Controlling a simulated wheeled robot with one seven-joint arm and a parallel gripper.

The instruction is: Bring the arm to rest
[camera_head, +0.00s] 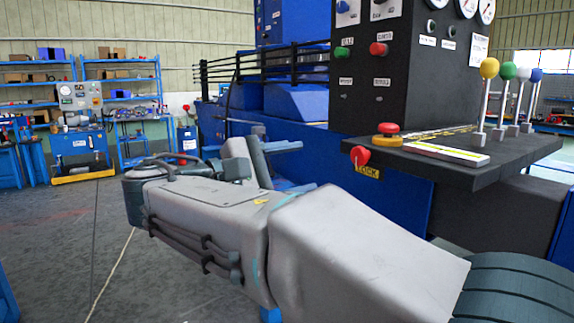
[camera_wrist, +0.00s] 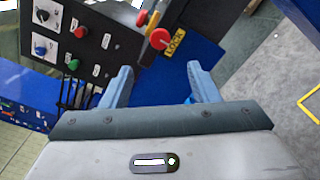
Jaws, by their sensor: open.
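My arm stretches across the front of the head view, grey and bent, in front of the blue crane stand. My gripper shows in the wrist view (camera_wrist: 160,86) with its two blue fingers apart and nothing between them. In the head view my gripper is partly hidden behind my arm. The fingers point toward the stand's blue side panel (camera_wrist: 190,62), below the red knob by the LOCK label. I cannot tell the exact gap between the fingertips and the panel.
The black control console (camera_head: 385,70) has a shelf with coloured-ball levers (camera_head: 489,70), a red mushroom button (camera_head: 388,128) and a red LOCK knob (camera_head: 360,156) at its edge, close to my arm. Blue shelves (camera_head: 120,75) stand far left. Grey floor (camera_head: 60,230) at left is open.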

